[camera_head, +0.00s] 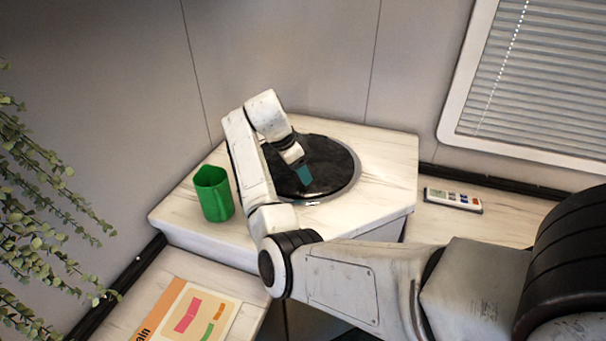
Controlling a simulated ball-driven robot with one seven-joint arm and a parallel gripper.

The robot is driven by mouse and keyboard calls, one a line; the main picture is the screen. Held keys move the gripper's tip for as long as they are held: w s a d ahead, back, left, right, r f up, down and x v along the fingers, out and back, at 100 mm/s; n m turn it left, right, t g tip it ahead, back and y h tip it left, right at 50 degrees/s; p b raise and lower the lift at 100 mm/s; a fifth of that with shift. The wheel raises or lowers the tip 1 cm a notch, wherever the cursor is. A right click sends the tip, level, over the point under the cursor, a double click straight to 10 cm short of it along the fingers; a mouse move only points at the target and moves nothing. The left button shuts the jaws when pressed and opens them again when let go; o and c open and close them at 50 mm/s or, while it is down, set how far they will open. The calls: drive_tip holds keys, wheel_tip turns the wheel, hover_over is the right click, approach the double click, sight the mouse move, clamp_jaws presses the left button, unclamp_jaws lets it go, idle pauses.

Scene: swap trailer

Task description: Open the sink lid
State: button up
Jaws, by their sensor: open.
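The sink lid (335,170) is a glossy black round disc set in the white marbled corner counter. It lies flat and looks closed. My arm reaches in from the lower right and bends over the counter. My gripper (304,178), with a teal tip, points down over the left-middle part of the lid. It is open with nothing visible in it. Whether its tip touches the lid cannot be told. My arm hides part of the lid's left edge.
A green cup (213,193) stands on the counter left of my arm. A remote (453,200) lies on the right ledge. A printed board (190,312) lies on the lower left surface. Hanging leaves (40,190) are at the left. Walls and a blind-covered window (545,80) stand behind.

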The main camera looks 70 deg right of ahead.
drive_tip(key=shift+x, duration=1.6)
drive_tip(key=shift+r, duration=0.1)
clamp_jaws()
